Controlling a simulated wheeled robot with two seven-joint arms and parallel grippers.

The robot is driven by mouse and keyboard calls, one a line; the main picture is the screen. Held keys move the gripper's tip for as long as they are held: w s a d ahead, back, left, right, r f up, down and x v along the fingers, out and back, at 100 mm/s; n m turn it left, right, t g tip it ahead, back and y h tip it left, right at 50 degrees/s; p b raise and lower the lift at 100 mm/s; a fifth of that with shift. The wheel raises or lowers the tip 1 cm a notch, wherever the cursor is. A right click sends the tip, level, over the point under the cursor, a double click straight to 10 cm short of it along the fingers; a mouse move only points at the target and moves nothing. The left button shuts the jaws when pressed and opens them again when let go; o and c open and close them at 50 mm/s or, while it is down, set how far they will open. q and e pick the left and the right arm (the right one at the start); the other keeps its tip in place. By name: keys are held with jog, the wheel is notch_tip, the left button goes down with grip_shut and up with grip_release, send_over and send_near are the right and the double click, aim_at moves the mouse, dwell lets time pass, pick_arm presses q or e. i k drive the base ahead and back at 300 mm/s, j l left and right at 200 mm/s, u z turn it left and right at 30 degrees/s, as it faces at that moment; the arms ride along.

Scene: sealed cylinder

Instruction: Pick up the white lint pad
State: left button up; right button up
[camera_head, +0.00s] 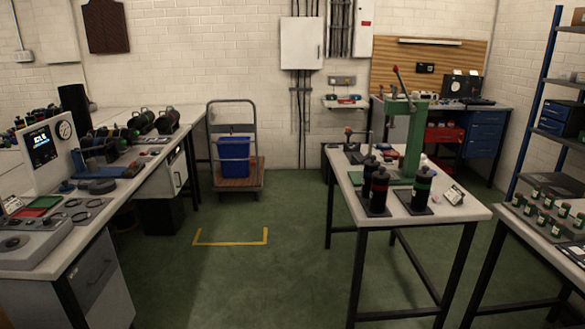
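I cannot make out a white lint pad for certain. A small white item (454,195) with dark marks stands tilted near the right edge of the middle table (468,212); it looks more like a card or small display. Another small white thing (424,160) shows behind the dark bottle with a green band (422,188), mostly hidden. On the left workbench (140,180), a white-faced card (11,204) stands beside a red and green tray or mat (38,206). Neither of my grippers is in view.
The middle table also holds a bottle with a red band (378,190) and a green lever press (414,140). A cart with a blue bin (234,160) stands at the back. Green floor (230,270) lies open between the benches, with a yellow floor marking (230,243).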

aim_at(388, 160)
jog(key=i+j+u, duration=0.1)
jog(key=i+u, duration=0.25)
jog(key=i, duration=2.75)
jog(key=i+z, duration=0.1)
jog(key=i, duration=1.75)
jog(key=i+j+z, duration=0.15)
jog(key=i+z, duration=0.35)
jog(key=j+z, duration=0.1)
jog(key=z, duration=0.3)
jog(key=i+j+z, duration=0.1)
jog(key=z, duration=0.3)
jog(key=j+z, duration=0.15)
jog(key=z, duration=0.3)
jog(key=j+z, duration=0.2)
jog(key=z, duration=0.25)
jog(key=j+z, duration=0.2)
jog(key=z, duration=0.3)
jog(key=k+j+z, duration=0.1)
jog(key=z, duration=0.35)
jog(key=k+j+z, duration=0.15)
jog(key=z, duration=0.35)
jog(key=j, duration=0.1)
